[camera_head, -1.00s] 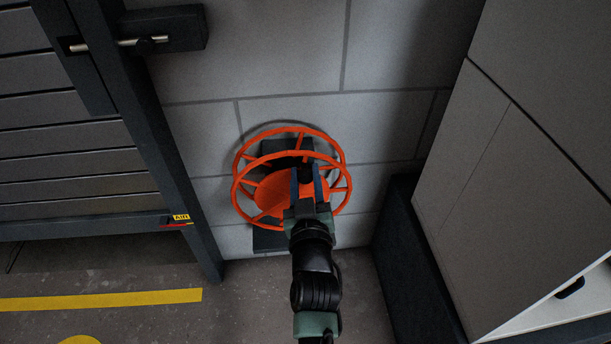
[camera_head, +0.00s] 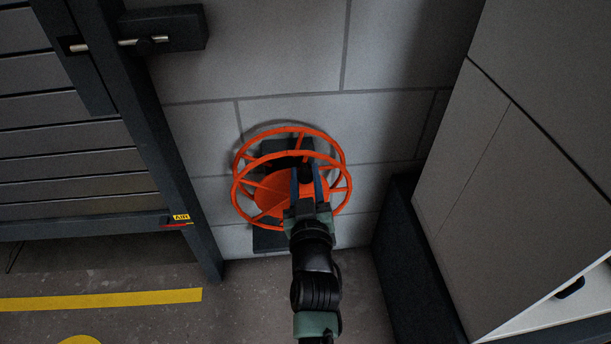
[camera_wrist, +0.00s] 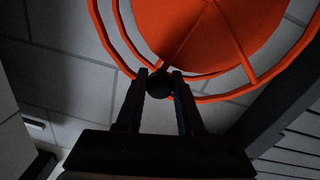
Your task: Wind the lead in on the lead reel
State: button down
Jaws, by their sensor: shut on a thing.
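The lead reel (camera_head: 270,193) is an orange spoked wheel with two rims and a solid orange disc, mounted on a dark bracket on the block wall. It also shows in the wrist view (camera_wrist: 225,30). My gripper (camera_head: 307,178) is at the right part of the reel, in front of it. In the wrist view my gripper (camera_wrist: 160,82) has its two fingers shut on a round black crank knob (camera_wrist: 159,86) near the reel's rim. I cannot make out any lead on the reel.
A dark slatted gate (camera_head: 165,150) with a bolt (camera_head: 120,42) stands at the left. A grey cabinet (camera_head: 535,130) and a dark block (camera_head: 415,265) stand at the right. A yellow line (camera_head: 100,299) marks the floor. The wall (camera_head: 390,60) above the reel is clear.

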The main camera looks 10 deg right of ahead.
aim_at(332, 205)
jog(key=shift+d, duration=0.1)
